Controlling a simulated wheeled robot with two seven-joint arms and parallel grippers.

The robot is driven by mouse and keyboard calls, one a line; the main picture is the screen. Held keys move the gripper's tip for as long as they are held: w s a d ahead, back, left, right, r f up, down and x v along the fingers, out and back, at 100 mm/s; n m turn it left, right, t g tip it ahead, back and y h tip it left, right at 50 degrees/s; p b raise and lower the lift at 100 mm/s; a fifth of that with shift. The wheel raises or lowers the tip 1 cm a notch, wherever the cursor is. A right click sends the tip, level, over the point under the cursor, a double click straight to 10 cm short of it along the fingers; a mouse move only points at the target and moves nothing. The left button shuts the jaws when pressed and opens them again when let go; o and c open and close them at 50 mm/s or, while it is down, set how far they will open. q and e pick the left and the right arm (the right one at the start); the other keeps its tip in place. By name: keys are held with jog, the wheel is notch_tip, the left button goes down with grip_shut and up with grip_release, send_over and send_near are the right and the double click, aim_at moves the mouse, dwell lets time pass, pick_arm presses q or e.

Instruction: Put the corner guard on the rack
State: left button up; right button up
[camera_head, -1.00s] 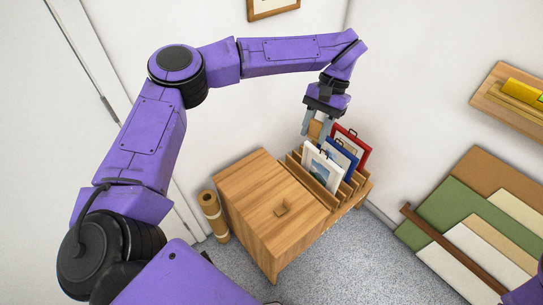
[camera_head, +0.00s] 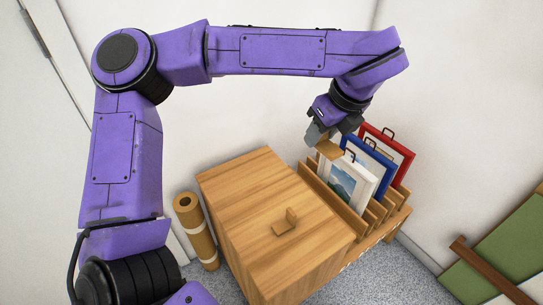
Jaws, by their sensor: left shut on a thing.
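My left gripper (camera_head: 322,136) is shut on a small brown cardboard-like piece (camera_head: 329,151), which looks like a corner guard. It holds the piece tilted, above the far left end of the wooden rack (camera_head: 345,212). I cannot tell whether the piece touches the rack or the white frame near it. Another small tan corner guard (camera_head: 287,224) rests on top of the wooden cabinet (camera_head: 245,190), left of the rack. My right gripper is out of view.
White (camera_head: 347,183), blue (camera_head: 372,158) and red (camera_head: 399,150) framed prints stand in the rack's slots. A brown roll (camera_head: 195,230) stands left of the cabinet. Green and brown boards (camera_head: 500,255) lean at the right. Much of the cabinet top is clear.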

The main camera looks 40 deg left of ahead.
pick_arm(q)
jog(key=s+f+m+t+h+b, duration=0.2)
jog(key=s+f+m+b, duration=0.1)
jog(key=f+m+b, duration=0.4)
jog(key=s+f+m+t+h+b, duration=0.1)
jog(key=s+f+m+h+b, duration=0.15)
jog(key=f+m+b, duration=0.5)
pick_arm(e)
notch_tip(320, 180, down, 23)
jog(key=b, duration=0.5)
pick_arm(q)
jog(key=n+b, duration=0.1)
jog(key=b, duration=0.2)
send_over(270, 194)
jog(key=s, duration=0.1)
jog(key=shift+y, duration=0.25)
notch_tip(270, 194, down, 10)
jog(key=shift+s+f, duration=0.1)
jog(key=shift+f, duration=0.15)
notch_tip(270, 194, down, 2)
jog(key=shift+f+b, duration=0.15)
jog(key=shift+b, duration=0.8)
jog(key=shift+f, duration=0.1)
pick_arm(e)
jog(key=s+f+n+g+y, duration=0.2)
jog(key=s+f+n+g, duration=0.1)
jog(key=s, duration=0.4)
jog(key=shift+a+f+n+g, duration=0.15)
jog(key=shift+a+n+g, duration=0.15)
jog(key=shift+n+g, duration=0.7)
